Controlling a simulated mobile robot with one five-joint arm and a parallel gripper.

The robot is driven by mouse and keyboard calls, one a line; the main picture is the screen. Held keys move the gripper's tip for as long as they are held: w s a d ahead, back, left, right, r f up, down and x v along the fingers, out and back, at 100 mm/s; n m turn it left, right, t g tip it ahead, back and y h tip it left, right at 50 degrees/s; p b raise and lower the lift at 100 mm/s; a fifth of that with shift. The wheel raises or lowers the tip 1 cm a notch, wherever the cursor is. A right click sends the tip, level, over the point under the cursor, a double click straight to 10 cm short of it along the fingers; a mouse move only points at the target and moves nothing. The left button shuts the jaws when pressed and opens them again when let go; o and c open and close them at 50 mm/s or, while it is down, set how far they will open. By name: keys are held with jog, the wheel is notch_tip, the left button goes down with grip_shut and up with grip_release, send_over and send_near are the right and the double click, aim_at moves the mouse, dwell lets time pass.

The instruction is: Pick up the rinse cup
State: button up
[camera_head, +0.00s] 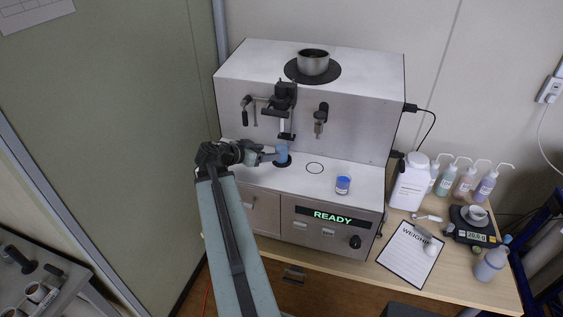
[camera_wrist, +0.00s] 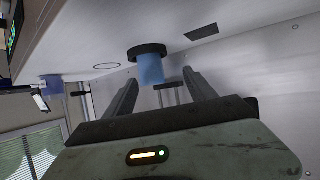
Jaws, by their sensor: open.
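A small blue cup (camera_head: 282,153) stands upright on a black round pad on the analyser's deck, below the left spout; I take it to be the rinse cup. In the wrist view, which is turned over, the blue cup (camera_wrist: 150,69) shows between my finger tips, with the black pad above it in the picture. My gripper (camera_head: 268,156) reaches in from the left, beside the cup, at about its height. In the wrist view my gripper (camera_wrist: 160,80) has its fingers wide apart, with a gap on each side of the cup. Whether the cup lies fully between them I cannot tell.
The analyser's housing (camera_head: 350,125) rises behind, with a black spout (camera_head: 286,100) overhead. Bottles and a scale (camera_head: 474,230) are far right.

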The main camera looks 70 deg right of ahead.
aim_at(286, 148)
jog(key=shift+s+d+r+m+g+h, duration=0.1)
jog(key=shift+s+d+m+g+h, duration=0.15)
jog(key=shift+s, duration=0.25)
jog(key=shift+s+d+r+m+g+h, duration=0.1)
jog(key=shift+s+d+m+g, duration=0.05)
jog(key=shift+s+d+m, duration=0.3)
jog(key=shift+b+x, duration=0.55)
jog(key=shift+x, duration=0.35)
jog(key=b+x, duration=0.2)
jog(key=x, duration=0.3)
jog(key=shift+s+d+f, duration=0.15)
jog(key=shift+s+f, duration=0.1)
grip_shut()
jog(key=shift+r, duration=0.15)
